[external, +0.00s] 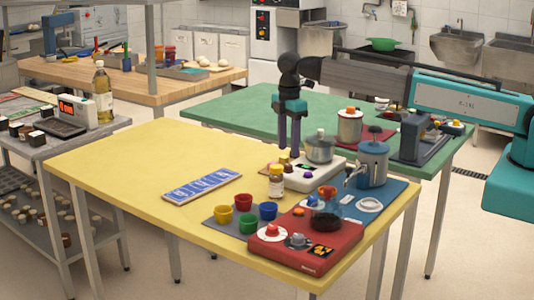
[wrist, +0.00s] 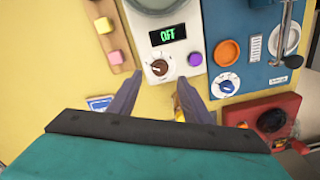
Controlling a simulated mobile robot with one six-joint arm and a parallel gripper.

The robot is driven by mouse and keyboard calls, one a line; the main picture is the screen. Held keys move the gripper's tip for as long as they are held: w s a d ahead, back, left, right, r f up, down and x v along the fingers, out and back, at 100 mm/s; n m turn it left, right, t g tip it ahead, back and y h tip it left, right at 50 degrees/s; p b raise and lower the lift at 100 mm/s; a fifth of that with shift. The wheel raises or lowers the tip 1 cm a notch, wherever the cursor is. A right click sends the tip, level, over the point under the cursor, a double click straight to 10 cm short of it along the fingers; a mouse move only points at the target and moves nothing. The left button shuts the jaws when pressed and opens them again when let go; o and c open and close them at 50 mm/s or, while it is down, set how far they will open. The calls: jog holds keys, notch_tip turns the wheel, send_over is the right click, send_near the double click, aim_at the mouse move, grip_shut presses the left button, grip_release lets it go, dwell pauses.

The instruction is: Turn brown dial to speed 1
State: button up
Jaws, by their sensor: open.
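The brown dial (wrist: 158,67) sits on the near part of a white device (wrist: 191,88), which carries a display (wrist: 167,35) reading OFF and a purple button (wrist: 195,59). In the wrist view my gripper (wrist: 160,77) is open, with one finger on each side of the dial. It looks empty, and I cannot tell whether the fingers touch the dial. In the external view my gripper (external: 289,147) points down just above the white device (external: 328,178). The dial is hard to make out there.
To the right in the wrist view is a blue panel (wrist: 250,82) with an orange button and a white-and-blue dial (wrist: 225,85). A red device (external: 340,245) stands at the yellow table's front. A lidded pot (external: 320,148) is close beside my gripper.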

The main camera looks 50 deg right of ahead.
aim_at(288, 165)
jog(key=shift+f+p, duration=0.7)
jog(key=shift+f, duration=2.15)
jog(key=c, duration=1.1)
jog(key=shift+o, duration=0.2)
